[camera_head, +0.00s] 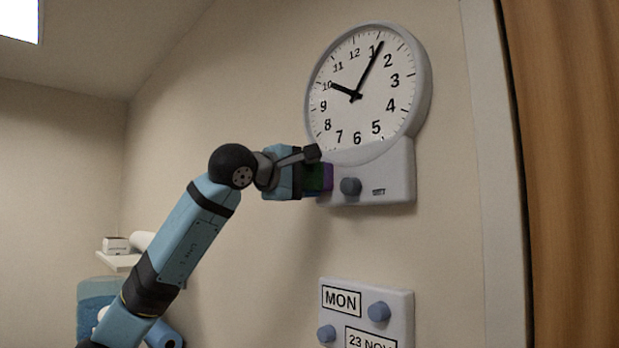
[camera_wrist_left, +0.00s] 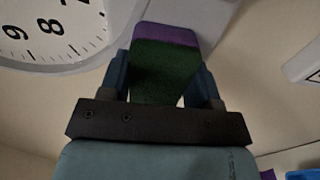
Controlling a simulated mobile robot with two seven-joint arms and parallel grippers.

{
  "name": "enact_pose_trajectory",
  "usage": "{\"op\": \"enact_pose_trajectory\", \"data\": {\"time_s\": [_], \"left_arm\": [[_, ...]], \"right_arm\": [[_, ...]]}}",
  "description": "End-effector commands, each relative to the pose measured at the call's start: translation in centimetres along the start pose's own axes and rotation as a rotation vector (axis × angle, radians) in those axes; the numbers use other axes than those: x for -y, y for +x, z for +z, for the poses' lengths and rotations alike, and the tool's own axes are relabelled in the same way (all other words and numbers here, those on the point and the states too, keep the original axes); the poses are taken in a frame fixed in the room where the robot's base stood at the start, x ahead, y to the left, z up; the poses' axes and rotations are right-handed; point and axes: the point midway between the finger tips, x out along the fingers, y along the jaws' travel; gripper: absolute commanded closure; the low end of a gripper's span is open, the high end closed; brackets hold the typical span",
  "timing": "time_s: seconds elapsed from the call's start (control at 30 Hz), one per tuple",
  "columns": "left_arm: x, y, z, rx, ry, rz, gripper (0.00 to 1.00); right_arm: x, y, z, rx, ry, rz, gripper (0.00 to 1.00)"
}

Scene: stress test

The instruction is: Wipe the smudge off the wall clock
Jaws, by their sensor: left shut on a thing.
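The wall clock (camera_head: 365,95) hangs on the wall, with a white dial, black hands and a grey rim. Its grey lower housing (camera_head: 385,172) bears a blue-grey knob. I cannot make out a smudge on the dial in either view. My left gripper (camera_head: 312,178) is shut on a green and purple sponge (camera_head: 328,178), at the left edge of the housing, below the dial. In the left wrist view the sponge (camera_wrist_left: 165,65) sits between the fingers, its purple end away from the gripper, beside the dial (camera_wrist_left: 45,30). I cannot tell whether it touches the housing. My right gripper is not shown.
A calendar panel (camera_head: 395,296) with blue knobs hangs on the wall below the clock. A white post (camera_head: 493,150) and a brown wooden surface (camera_head: 560,170) stand to the right. A small shelf (camera_head: 118,261) with a white box and roll is at the lower left.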

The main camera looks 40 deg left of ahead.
Motion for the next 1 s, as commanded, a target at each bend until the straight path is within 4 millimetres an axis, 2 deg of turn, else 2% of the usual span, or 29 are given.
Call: {"op": "enact_pose_trajectory", "data": {"time_s": [0.17, 0.63, 1.0], "left_arm": [[0.0, -1.0, -0.1, -0.002, 0.001, 0.003, 0.62], [0.1, -5.6, 0.0, -0.002, 0.000, 0.001, 0.62], [0.0, -6.1, 0.0, 0.000, 0.000, 0.001, 0.62]], "right_arm": [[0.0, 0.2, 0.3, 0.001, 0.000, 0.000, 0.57], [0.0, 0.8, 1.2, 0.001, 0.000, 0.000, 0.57], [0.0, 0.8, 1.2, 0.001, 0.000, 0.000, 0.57]]}}
